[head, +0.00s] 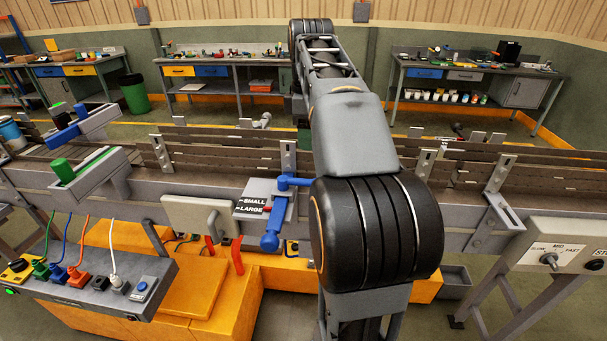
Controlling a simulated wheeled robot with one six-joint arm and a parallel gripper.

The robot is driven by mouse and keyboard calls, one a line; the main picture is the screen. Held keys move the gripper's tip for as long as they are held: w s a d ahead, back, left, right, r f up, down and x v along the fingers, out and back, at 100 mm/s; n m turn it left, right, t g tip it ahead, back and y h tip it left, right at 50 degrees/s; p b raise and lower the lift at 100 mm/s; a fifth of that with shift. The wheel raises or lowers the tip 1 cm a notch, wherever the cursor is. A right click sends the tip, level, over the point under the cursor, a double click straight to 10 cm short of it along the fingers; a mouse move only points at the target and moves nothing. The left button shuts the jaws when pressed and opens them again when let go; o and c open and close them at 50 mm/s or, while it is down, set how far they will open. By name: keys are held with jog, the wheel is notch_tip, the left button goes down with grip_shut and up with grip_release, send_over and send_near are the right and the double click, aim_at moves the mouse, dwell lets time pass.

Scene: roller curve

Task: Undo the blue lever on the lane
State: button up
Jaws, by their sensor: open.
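Two blue levers show in the head view. One blue lever (272,230) is mounted on the near side of the lane (340,190), beside a plate marked SMALL and LARGE (252,199); its grip hangs down, and a blue crosspiece shows at its top, close to my arm. Another blue-handled lever (65,134) sits on a grey bracket at the far left of the lane, behind a green-handled one (62,170). My arm reaches up and away across the lane, hiding part of it. My gripper is not in view.
A socket box (90,290) with coloured cables stands at the front left. A panel with a SLOW, MID, FAST knob (550,259) is at the right. An orange base (200,290) lies under the lane. Workbenches (230,80) line the back wall.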

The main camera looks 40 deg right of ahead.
aim_at(307, 180)
notch_tip(307, 180, down, 11)
jog(key=shift+a+f, duration=0.1)
jog(key=shift+a, duration=0.05)
dwell(0.4)
grip_shut()
dwell(0.3)
